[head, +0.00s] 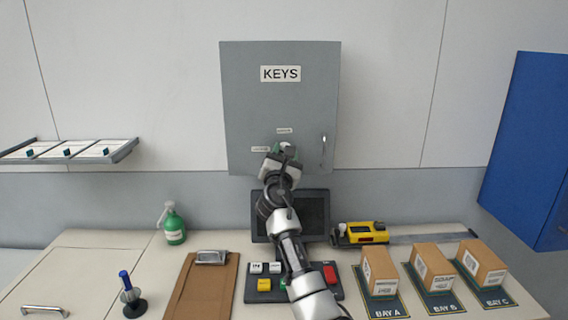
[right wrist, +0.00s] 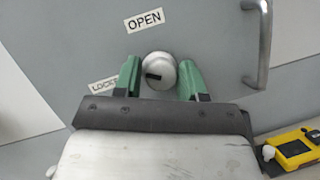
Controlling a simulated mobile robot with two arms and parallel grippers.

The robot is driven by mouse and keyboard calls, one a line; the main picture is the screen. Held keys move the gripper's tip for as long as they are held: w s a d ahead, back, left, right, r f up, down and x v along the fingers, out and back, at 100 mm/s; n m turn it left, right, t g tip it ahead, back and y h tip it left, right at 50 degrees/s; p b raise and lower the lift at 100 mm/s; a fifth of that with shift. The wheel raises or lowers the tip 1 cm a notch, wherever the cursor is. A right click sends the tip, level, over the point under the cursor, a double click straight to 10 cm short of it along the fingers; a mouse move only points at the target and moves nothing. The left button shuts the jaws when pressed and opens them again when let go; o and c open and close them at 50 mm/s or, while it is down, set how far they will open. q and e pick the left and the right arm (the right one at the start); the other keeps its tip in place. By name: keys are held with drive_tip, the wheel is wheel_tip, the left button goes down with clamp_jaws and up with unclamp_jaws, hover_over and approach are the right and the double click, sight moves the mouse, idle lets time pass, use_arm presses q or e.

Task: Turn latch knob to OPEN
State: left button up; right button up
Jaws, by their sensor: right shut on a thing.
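The latch knob (right wrist: 158,72) is a round silver knob with a black mark, on the door of the grey KEYS cabinet (head: 245,110). In the right wrist view its black mark points left, toward the LOCKED label (right wrist: 104,84). The OPEN label (right wrist: 145,20) is above the knob. My right gripper (right wrist: 160,78) is shut on the knob, with one green finger on each side. In the head view my right gripper (head: 284,150) reaches the lower part of the cabinet door and mostly hides the knob. My left gripper is not in view.
A vertical door handle (head: 323,150) is right of the knob. Below stand a dark screen (head: 318,215), a button panel (head: 262,284), a yellow tool (head: 365,233) and boxes in bays. A green bottle (head: 174,226) and clipboard (head: 205,285) are left.

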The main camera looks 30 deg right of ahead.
drive_tip(key=m+g+b, duration=0.2)
drive_tip(key=m, duration=0.3)
drive_tip(key=shift+f+h, duration=0.1)
drive_tip(key=shift+h, duration=0.3)
drive_tip(key=shift+s+a+m+g+b, duration=0.1)
drive_tip(key=shift+m+g+b, duration=0.45)
drive_tip(key=shift+m, duration=0.65)
drive_tip(key=shift+c, duration=0.6)
drive_tip(key=shift+r+m+g+y+b, duration=0.2)
drive_tip(key=shift+m+g, duration=0.4)
drive_tip(key=shift+m, duration=1)
drive_tip(key=shift+r+m+g+y+b, duration=0.15)
drive_tip(key=shift+m+g, duration=0.4)
drive_tip(key=shift+m, duration=1.05)
drive_tip(key=shift+r, duration=0.15)
drive_tip(key=o, duration=0.8)
drive_tip(key=shift+o, duration=0.5)
drive_tip(key=shift+d+f, duration=0.25)
